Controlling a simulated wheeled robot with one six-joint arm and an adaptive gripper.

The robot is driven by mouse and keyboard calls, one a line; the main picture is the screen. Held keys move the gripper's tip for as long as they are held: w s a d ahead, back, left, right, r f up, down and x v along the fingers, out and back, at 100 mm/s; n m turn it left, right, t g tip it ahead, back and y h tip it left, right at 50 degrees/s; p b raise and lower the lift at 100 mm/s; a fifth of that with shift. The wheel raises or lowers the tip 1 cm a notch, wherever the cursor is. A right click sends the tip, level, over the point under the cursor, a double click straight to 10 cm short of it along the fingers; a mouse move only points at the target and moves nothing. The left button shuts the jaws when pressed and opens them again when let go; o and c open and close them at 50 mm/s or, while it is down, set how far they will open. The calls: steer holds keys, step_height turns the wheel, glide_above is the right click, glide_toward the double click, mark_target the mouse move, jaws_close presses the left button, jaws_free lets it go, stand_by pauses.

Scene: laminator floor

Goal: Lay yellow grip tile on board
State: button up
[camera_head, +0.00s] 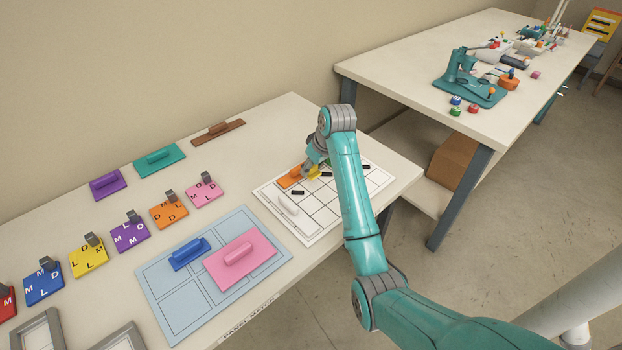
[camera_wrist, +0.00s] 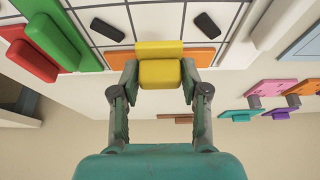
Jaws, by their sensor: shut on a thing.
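My gripper (camera_head: 313,162) is shut on the yellow grip tile (camera_head: 315,173) over the far part of the white gridded board (camera_head: 322,222). In the wrist view my gripper (camera_wrist: 160,78) has its fingers on both sides of the yellow grip, and the yellow tile (camera_wrist: 158,48) shows against the board's grid. An orange tile (camera_head: 289,178) lies beside it on the board; orange (camera_wrist: 205,56) shows on both sides of the yellow tile in the wrist view. I cannot tell whether the yellow tile touches the board.
Black pieces (camera_wrist: 108,30) and a white grip tile (camera_head: 288,204) are on the board. Green (camera_wrist: 62,38) and red (camera_wrist: 32,62) tiles show in the wrist view. A blue panel (camera_head: 172,325) with pink (camera_head: 240,258) and blue (camera_head: 188,254) tiles lies at the near left.

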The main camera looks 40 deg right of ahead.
mark_target(315, 172)
steer(key=shift+d+f, duration=0.1)
steer(key=shift+f, duration=2)
steer(key=shift+f, duration=0.1)
steer(key=o, duration=1.3)
